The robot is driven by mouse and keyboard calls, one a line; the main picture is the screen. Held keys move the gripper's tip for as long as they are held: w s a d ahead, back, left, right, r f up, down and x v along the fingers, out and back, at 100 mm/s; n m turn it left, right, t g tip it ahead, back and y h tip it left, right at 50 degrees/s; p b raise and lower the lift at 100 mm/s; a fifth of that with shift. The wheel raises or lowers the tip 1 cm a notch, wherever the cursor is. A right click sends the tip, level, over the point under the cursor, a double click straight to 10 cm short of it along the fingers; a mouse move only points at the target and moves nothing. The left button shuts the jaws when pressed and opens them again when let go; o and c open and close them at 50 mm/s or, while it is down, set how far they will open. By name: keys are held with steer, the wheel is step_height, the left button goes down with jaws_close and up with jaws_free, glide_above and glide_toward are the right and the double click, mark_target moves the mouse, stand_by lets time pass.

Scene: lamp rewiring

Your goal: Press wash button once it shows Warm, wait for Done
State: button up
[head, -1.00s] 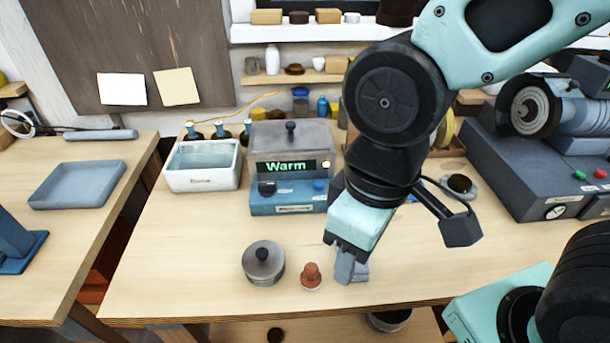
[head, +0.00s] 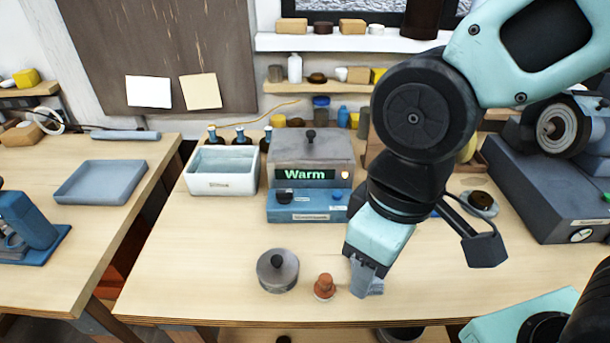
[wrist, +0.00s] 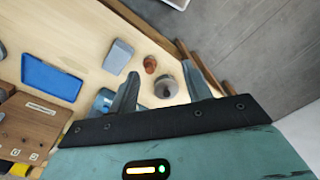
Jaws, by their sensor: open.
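The washing machine (head: 310,160) is a grey-lidded box with a blue front, standing at the back middle of the bench in the head view. Its dark display (head: 305,175) reads "Warm" in green, with a small lit lamp (head: 345,174) to the right. Below the display are a black knob (head: 284,197) and a blue round button (head: 336,195); I cannot tell for sure which one is the wash button. My gripper (head: 363,278) points down near the bench's front, to the right of and nearer than the machine. Its fingers (wrist: 162,92) are apart with nothing held between them.
A grey lidded pot (head: 277,271), an orange-brown stopper-like piece (head: 324,287) and a grey block (wrist: 118,56) sit near my gripper. A white basin (head: 222,184) stands left of the machine, dark bottles behind it. A grey machine (head: 560,190) is at right.

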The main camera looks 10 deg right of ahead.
jaws_close()
stand_by(1.5)
